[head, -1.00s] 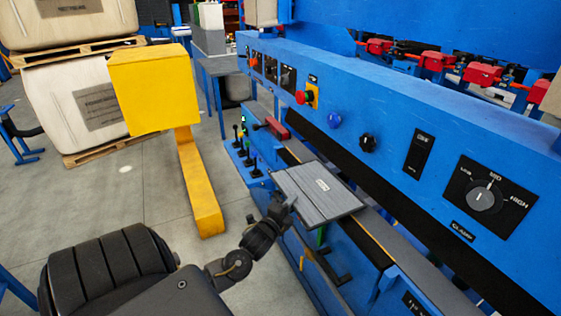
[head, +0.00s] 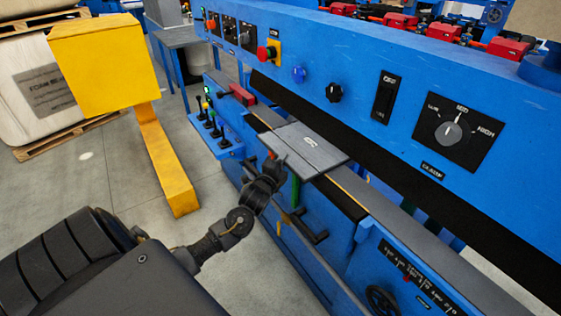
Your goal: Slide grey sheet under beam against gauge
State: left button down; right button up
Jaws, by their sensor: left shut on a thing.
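The grey sheet (head: 308,148) lies roughly flat over the bed (head: 343,190) of the blue machine, its far edge close to the dark gap under the beam. My left gripper (head: 274,160) is shut on the sheet's near left edge. The blue beam (head: 345,62) runs across above and behind the sheet, with a black strip (head: 330,122) along its lower side. Whether the sheet's far edge is under the beam I cannot tell. I cannot make out the gauge for certain. My right gripper is not in view.
Control levers (head: 211,120) and a red block (head: 242,95) stand left of the sheet. A yellow post (head: 165,150) with a box-like head stands on the floor at left. A black handle (head: 305,230) and handwheel (head: 382,301) stick out from the machine's front.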

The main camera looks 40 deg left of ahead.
pick_arm(q)
jog(key=shift+w+r, duration=0.1)
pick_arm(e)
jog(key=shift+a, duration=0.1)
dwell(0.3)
pick_arm(q)
jog(key=c, duration=1.6)
grip_release()
jog(key=shift+o, duration=0.7)
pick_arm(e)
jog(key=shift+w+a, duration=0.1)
pick_arm(q)
jog(key=v, duration=1.1)
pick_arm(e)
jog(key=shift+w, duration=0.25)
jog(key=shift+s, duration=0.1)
